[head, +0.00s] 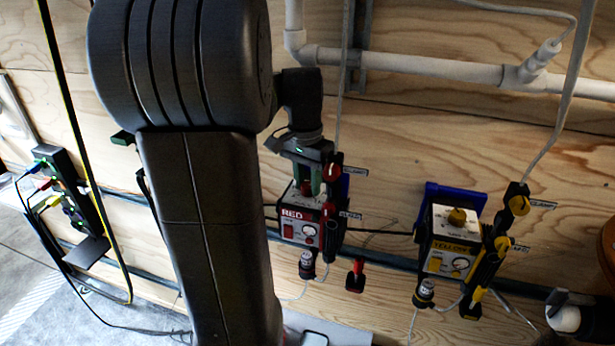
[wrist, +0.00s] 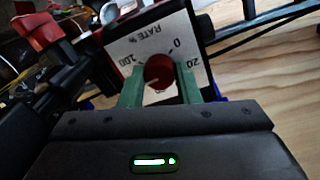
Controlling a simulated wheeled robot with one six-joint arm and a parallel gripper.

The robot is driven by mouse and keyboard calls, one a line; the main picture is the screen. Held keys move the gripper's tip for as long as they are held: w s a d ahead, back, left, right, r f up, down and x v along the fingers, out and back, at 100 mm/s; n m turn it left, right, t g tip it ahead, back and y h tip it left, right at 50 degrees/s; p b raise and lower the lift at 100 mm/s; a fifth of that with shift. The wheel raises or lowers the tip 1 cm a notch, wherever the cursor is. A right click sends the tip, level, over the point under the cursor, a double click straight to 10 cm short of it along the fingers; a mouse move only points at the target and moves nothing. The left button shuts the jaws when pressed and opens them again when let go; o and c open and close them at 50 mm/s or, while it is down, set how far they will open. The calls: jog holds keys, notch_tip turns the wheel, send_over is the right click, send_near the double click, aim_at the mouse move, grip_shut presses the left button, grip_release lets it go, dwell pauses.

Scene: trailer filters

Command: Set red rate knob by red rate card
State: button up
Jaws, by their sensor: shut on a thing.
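The red unit (head: 298,222), labelled RED, is mounted on the plywood wall near the middle of the head view. Its red rate knob (wrist: 159,71) sits on a white dial face (wrist: 150,45) marked RATE %, with 0, 20 and 100 readable in the wrist view. My gripper (wrist: 161,88) has its green fingers on either side of the knob, shut on it. In the head view my gripper (head: 308,182) comes down onto the unit's top from above. The knob's pointer is not clear. I cannot make out a red rate card.
A yellow unit (head: 450,245) with a yellow knob hangs to the right on a blue bracket. White pipes (head: 430,66) run above. A power strip (head: 65,190) with cables is at the left.

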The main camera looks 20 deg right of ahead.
jog(key=m+p, duration=0.1)
jog(key=m, duration=0.3)
jog(key=shift+r+m, duration=0.1)
jog(key=shift+m, duration=0.2)
jog(key=shift+m+p, duration=0.35)
jog(key=shift+m, duration=1.45)
jog(key=o, duration=1)
